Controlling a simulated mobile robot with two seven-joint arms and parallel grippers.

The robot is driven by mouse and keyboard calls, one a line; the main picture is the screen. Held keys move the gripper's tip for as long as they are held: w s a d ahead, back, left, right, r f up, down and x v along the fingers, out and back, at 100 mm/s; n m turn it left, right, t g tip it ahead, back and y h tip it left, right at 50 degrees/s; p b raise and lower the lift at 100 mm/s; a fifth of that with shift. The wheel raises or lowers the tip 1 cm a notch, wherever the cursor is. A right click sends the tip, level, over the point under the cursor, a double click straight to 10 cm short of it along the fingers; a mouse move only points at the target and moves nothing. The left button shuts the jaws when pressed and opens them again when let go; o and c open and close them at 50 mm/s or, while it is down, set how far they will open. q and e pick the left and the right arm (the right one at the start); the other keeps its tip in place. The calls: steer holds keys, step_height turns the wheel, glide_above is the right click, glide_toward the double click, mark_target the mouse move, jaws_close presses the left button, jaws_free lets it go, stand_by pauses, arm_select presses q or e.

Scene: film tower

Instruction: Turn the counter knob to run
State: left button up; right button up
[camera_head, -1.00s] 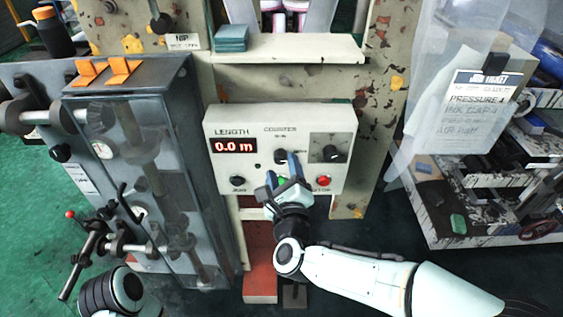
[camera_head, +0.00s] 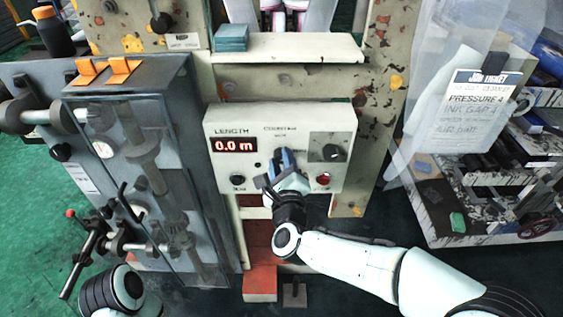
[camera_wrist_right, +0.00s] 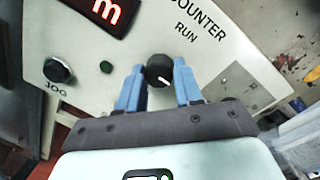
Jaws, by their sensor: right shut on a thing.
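The cream counter panel (camera_head: 225,125) carries a red LENGTH display (camera_head: 234,145) reading 0.0 m. The black counter knob (camera_wrist_right: 159,70) shows in the right wrist view below the word RUN, its white mark pointing down and right in that picture. My right gripper (camera_wrist_right: 160,85) has its blue fingers on both sides of this knob and is shut on it. In the head view my right gripper (camera_head: 286,160) covers the knob. My left gripper is outside both views; only part of my left arm shows at the lower left.
A black JOG button (camera_head: 237,180), a red button (camera_head: 323,179) and a dark dial (camera_head: 330,153) sit near the gripper on the panel. A shelf (camera_head: 290,48) juts out above. A clear-fronted grey cabinet (camera_head: 190,100) stands at left, and a hanging sheet (camera_head: 475,110) at right.

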steer(key=shift+n, duration=0.3)
steer(key=n, duration=0.3)
steer(key=shift+p, duration=0.35)
steer(key=n+p, duration=0.1)
steer(key=n, duration=0.3)
steer(key=shift+a+r+g+p, duration=0.1)
steer(key=shift+r+g+p, duration=0.05)
steer(key=shift+g+p, duration=0.25)
steer(key=n+h+p, duration=0.1)
steer(key=n+p, duration=0.2)
steer(key=n, duration=0.2)
steer(key=n+p, duration=0.1)
steer(key=n, duration=0.2)
steer(key=shift+a+g+h+p, duration=0.1)
steer(key=shift+g+h+p, duration=0.2)
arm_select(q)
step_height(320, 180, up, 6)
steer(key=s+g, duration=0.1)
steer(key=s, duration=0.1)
arm_select(e)
steer(key=shift+n, duration=0.4)
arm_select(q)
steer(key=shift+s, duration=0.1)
arm_select(e)
steer(key=o, duration=1)
